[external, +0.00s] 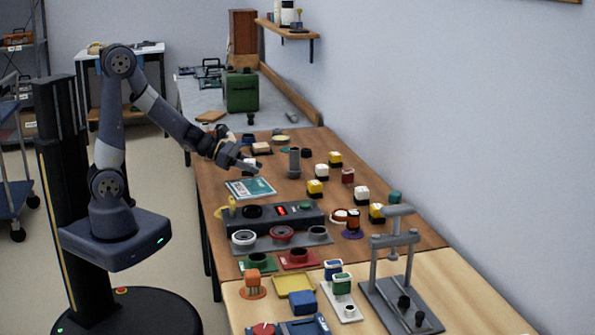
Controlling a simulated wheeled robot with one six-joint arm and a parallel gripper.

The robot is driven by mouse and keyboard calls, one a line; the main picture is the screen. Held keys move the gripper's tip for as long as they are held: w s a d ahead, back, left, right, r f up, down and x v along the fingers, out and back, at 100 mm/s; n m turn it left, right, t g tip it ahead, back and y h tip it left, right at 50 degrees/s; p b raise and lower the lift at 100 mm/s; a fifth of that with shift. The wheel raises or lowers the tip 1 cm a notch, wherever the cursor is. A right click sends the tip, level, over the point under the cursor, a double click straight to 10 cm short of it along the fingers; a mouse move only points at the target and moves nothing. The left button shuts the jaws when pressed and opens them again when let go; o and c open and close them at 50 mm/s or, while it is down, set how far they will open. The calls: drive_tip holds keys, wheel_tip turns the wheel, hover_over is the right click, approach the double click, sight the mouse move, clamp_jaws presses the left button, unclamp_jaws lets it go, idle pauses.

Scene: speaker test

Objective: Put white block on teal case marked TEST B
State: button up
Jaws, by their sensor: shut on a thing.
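My gripper (248,165) reaches down over the wooden table at its left side. It is shut on a small white block (249,161), which is mostly hidden by the fingers. A flat teal case (262,187) with a pale panel lies on the table just below the gripper in the picture. Its lettering is too small to read. The gripper and the block look apart from the case, a little beyond it; the exact height is hard to tell.
A grey press stand (394,240) is at the front right.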

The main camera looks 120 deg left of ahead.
sight(253, 187)
drive_tip(key=shift+f+b, duration=0.6)
drive_tip(key=shift+f, duration=1.3)
drive_tip(key=shift+f, duration=0.2)
drive_tip(key=o, duration=1)
drive_tip(key=shift+c, duration=0.2)
drive_tip(key=shift+r, duration=0.1)
